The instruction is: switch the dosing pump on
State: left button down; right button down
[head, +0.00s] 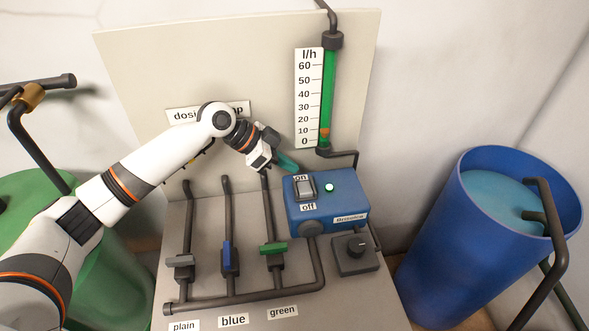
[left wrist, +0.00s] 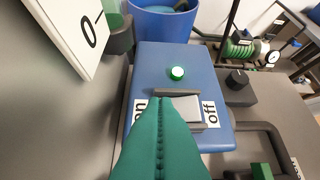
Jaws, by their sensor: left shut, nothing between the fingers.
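The dosing pump is a blue box (head: 345,212) on the grey bench, also seen in the left wrist view (left wrist: 150,62). Its grey rocker switch (head: 306,188) lies between the "on" and "off" labels. A round lamp (head: 329,187) beside it glows green, as in the left wrist view (left wrist: 177,73). My left gripper (head: 294,168) is shut and empty at the pump's upper left corner. In the left wrist view its teal fingertips (left wrist: 160,99) overlap the switch's "on" side, partly hiding it; the "off" side (left wrist: 187,111) shows. I cannot tell whether they touch. My right gripper is not in view.
A flow gauge (head: 328,95) stands behind the pump, its orange float low near 0–10. A knob box (head: 354,256) sits in front. Valves on pipes, with blue (head: 227,256) and green (head: 273,248) handles, stand left. A blue barrel (head: 430,250) stands right.

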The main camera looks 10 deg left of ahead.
pick_arm(q)
jog(key=b+v, duration=0.1)
jog(key=v, duration=0.8)
jog(key=shift+b, duration=0.4)
jog(key=shift+s+a+r, duration=0.1)
